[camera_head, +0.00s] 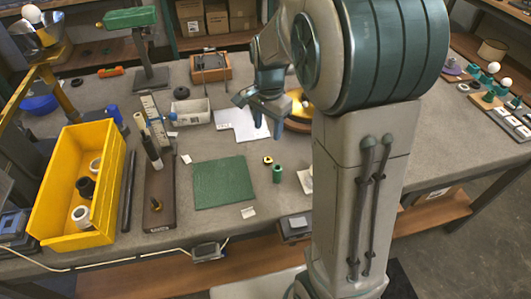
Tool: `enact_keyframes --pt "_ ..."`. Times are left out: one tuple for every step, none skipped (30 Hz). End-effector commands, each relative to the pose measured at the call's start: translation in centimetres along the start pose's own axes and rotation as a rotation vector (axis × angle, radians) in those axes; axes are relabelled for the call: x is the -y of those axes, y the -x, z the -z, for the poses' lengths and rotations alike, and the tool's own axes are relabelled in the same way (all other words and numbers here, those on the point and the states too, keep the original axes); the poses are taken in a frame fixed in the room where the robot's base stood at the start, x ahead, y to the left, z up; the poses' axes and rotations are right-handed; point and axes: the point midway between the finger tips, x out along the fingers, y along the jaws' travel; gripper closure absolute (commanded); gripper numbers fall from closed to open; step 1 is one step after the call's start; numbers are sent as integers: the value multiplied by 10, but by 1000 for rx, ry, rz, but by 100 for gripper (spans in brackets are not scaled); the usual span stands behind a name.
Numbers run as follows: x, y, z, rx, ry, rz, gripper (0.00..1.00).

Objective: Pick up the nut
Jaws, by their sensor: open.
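A small yellow part with a dark centre (267,160), which looks like the nut, lies on the grey table just right of the green mat. It is too small to make out its exact shape. My gripper (268,129) points down above the table, beyond the yellow part in the picture, with its fingers apart and nothing seen between them. A short green cylinder (277,174) stands close to the yellow part on its near side.
The green mat (224,182) lies flat left of the yellow part. White sheets (232,118) and a lamp-like piece with a gold shade (299,103) are near my gripper. A yellow bin (112,160) stands at left. My arm hides part of the table's right side.

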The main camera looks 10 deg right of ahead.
Motion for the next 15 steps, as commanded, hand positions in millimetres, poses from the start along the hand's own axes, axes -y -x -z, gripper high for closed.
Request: enact_keyframes --pt "6 -4 3 1 -29 -10 50" --pt "8 -6 5 2 -44 -14 50" --pt "10 -8 6 1 -61 -17 50" --pt "11 -9 7 1 -69 -19 50" --pt "12 -11 8 1 -75 -21 50" --pt "12 -14 8 2 -82 -23 50" --pt "13 -17 8 2 -84 -24 50" --pt "13 -21 8 2 -85 -23 50" --pt "12 -27 8 3 -85 -25 50" --pt "12 -33 8 3 -85 -25 50" --pt "11 -39 8 4 -85 -27 50" --pt "12 -48 7 4 -84 -25 50" --pt "12 -54 7 4 -84 -26 50" --pt "11 -60 7 4 -84 -26 50" --pt "11 -68 7 4 -84 -25 50"
